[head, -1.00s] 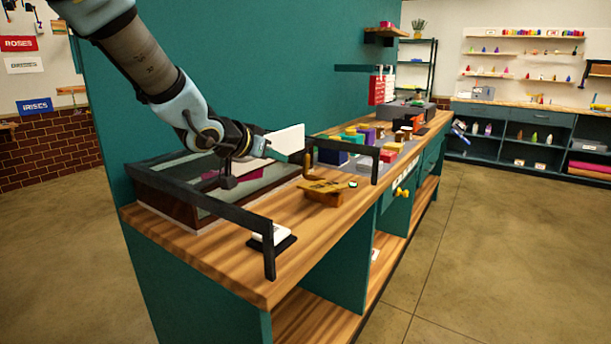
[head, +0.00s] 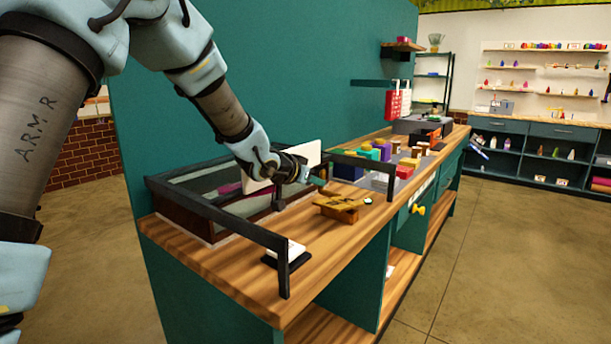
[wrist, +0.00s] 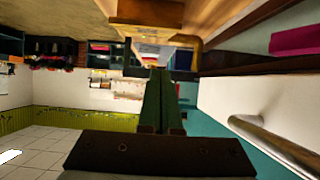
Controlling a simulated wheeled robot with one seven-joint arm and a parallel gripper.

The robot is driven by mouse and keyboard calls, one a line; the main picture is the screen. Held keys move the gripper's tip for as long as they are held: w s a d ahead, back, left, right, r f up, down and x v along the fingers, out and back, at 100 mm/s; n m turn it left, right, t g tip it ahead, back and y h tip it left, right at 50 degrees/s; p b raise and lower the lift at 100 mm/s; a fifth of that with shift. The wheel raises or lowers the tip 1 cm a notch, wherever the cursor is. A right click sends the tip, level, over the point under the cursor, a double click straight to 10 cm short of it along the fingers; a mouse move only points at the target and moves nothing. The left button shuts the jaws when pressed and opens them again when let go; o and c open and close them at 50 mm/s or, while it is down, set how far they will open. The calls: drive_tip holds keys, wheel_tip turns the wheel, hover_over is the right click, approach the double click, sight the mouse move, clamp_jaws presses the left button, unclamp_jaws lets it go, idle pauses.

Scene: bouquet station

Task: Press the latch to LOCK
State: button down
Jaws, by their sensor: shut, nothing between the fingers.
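A small yellow-brown latch block (head: 338,206) with dark markings sits on the wooden counter, right of a dark-framed glass-topped case. In the wrist view a wooden block (wrist: 150,12) and a bent brass lever (wrist: 195,44) show just beyond my fingertips. My gripper (head: 318,187) is shut and empty, its green fingers pointing right and slightly down at the latch. The closed fingers also show in the wrist view (wrist: 158,76). I cannot tell whether the fingertips touch the lever. The gripper partly hides the lever in the head view, and any LOCK wording is unreadable.
The glass-topped case (head: 262,236) has a raised black rail around it. A white pad on a black base (head: 288,252) lies near the front edge. Coloured blocks (head: 385,152) stand further along the counter. A teal wall (head: 270,80) rises behind. Floor in front is clear.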

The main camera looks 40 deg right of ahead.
drive_tip(key=shift+s+a+f+p, duration=0.1)
drive_tip(key=shift+a+f+p, duration=0.1)
drive_tip(key=shift+f, duration=0.8)
drive_tip(key=shift+s+a+f+p, duration=0.1)
drive_tip(key=shift+a+f, duration=0.1)
drive_tip(key=shift+f, duration=0.75)
drive_tip(key=f+b, duration=0.1)
drive_tip(key=a+f+b, duration=0.1)
drive_tip(key=f+b, duration=0.1)
drive_tip(key=shift+r, duration=0.1)
drive_tip(key=shift+s, duration=0.1)
wheel_tip(320, 180, up, 10)
